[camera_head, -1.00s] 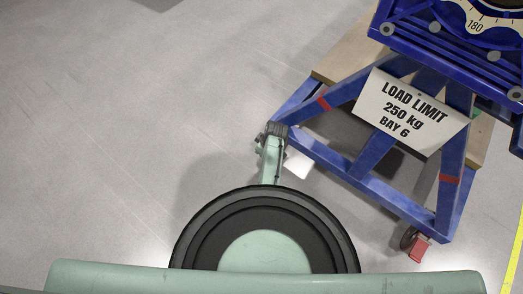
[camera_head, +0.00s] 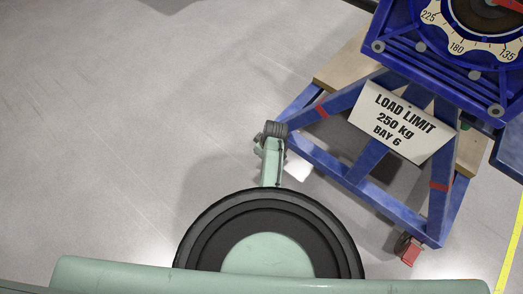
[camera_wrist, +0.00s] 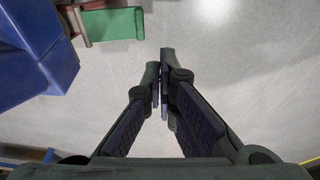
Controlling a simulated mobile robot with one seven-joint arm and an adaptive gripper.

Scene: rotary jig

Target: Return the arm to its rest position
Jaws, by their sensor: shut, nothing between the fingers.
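My gripper (camera_wrist: 160,80) shows in the wrist view with its dark fingers together and nothing between them. It points over bare grey floor, apart from the blue structure at the left of that view. In the head view my pale green arm parts fill the bottom middle, and I cannot make out the gripper fingers there.
A blue rotary jig frame (camera_head: 362,165) stands at the right, with a dial (camera_head: 457,46) and a "LOAD LIMIT 250 kg BAY 6" sign (camera_head: 403,123). A red caster (camera_head: 411,252) is at its foot. Floor at left (camera_head: 90,130) is clear.

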